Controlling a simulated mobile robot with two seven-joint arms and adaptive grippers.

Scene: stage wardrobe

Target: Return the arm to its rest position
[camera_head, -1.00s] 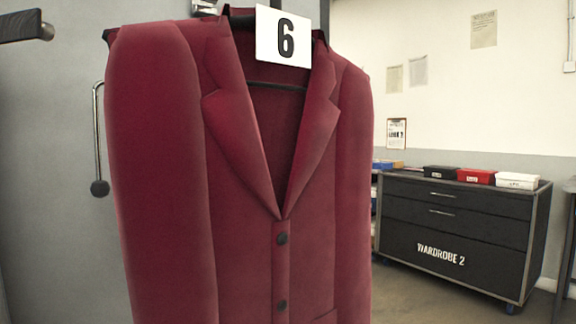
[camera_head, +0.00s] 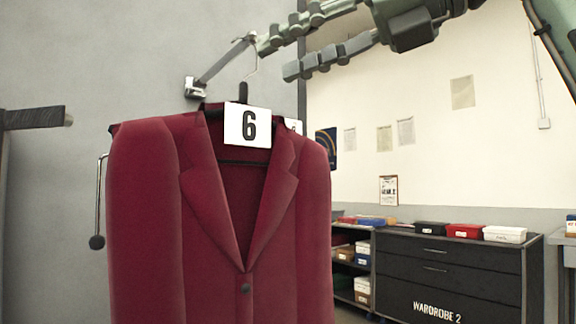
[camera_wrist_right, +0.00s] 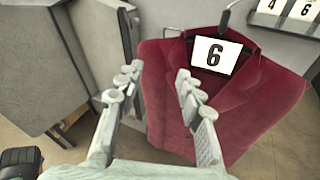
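My right gripper (camera_head: 277,58) is at the top of the head view, its two fingers open and apart. It is beside the upper end of the wall arm (camera_head: 222,62) from which the hanger hangs. In the right wrist view the open fingers (camera_wrist_right: 157,78) have nothing gripped between them. The dark red jacket (camera_head: 150,210) hangs below, with a white number 6 tag (camera_head: 247,126) at its collar. The jacket also shows in the right wrist view (camera_wrist_right: 255,95), beyond the fingers. My left gripper is not in view.
A dark drawer cabinet (camera_head: 450,272) marked WARDROBE 2 stands at the right, with small boxes on top. A shelf unit (camera_head: 350,298) is beside it. A dark bar (camera_head: 35,118) juts in at the left. Number tags (camera_wrist_right: 288,8) show at the top right of the wrist view.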

